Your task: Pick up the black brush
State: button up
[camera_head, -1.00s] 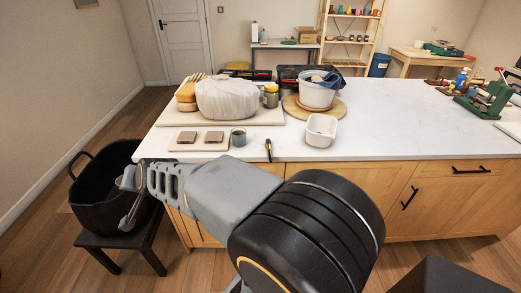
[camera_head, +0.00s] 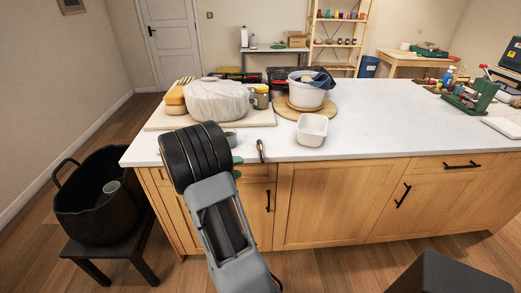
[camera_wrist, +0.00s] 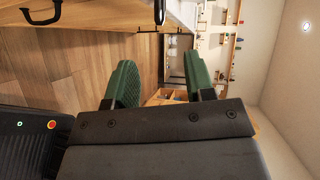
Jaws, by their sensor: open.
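The black brush (camera_head: 261,150) lies on the white counter (camera_head: 370,118) near its front edge, dark handle with a small orange part. A dark slim object at the top of the wrist view (camera_wrist: 159,12) looks like the same brush at the counter's edge. My gripper (camera_head: 238,167) is in front of the counter's front edge, left of the brush and apart from it. Its green fingers show in the wrist view (camera_wrist: 160,82), spread apart with nothing between them. My arm partly hides the counter's left front.
A wrapped clay block (camera_head: 218,101) and jar (camera_head: 261,97) stand on a board behind the brush. A white square tub (camera_head: 312,129) stands right of it, a white bucket (camera_head: 306,92) farther back. A black bin (camera_head: 98,200) is at left. The counter's middle is clear.

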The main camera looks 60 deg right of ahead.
aim_at(261, 151)
jog(key=shift+p+x, duration=0.75)
jog(key=shift+x, duration=4.3)
jog(key=shift+r, duration=0.1)
grip_shut()
